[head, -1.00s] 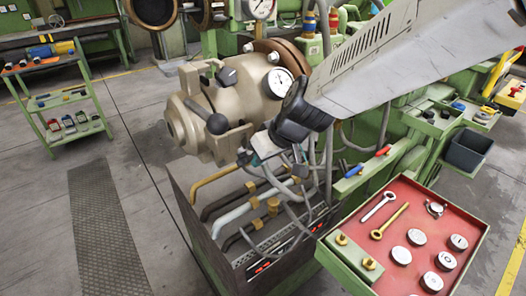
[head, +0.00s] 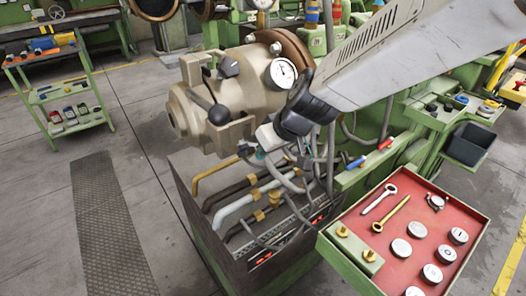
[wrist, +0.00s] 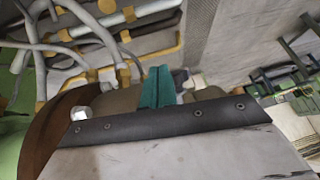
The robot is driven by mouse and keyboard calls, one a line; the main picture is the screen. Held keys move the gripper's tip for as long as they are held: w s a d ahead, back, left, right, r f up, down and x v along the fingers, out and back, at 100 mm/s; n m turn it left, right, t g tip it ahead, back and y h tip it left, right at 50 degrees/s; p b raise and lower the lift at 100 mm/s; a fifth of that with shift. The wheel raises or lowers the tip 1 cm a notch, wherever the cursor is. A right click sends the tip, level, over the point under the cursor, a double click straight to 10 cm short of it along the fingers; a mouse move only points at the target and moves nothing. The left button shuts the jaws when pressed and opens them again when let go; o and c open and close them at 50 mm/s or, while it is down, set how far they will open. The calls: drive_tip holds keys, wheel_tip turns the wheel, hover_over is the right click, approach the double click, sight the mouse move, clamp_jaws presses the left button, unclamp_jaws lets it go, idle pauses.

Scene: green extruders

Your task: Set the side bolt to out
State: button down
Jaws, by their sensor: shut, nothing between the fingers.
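The beige extruder head (head: 240,95) stands left of centre in the head view. On its side a lever with a dark ball knob (head: 219,115) points toward the viewer, beside a bracket; I take this for the side bolt, but cannot tell its setting. A second dark knob (head: 229,66) sits above it. My gripper (head: 264,141) is just right of and below the bracket, partly hidden by my wrist. In the wrist view its teal fingers (wrist: 157,86) are together and empty, with part of the beige body behind them. I cannot tell whether they touch it.
A pressure gauge (head: 281,73) and brown flange (head: 296,48) are close to my wrist. Pipes and grey hoses (head: 235,207) run below. A red tray (head: 408,225) with tools and discs is at lower right. A green trolley (head: 60,95) and open floor lie left.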

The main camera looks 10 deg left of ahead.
drive_tip(key=s+d+r, duration=0.5)
drive_tip(key=s+d, duration=0.1)
drive_tip(key=d, duration=0.3)
drive_tip(key=shift+s+d+r, duration=0.15)
drive_tip(key=shift+s+d, duration=0.1)
drive_tip(key=shift+d, duration=0.15)
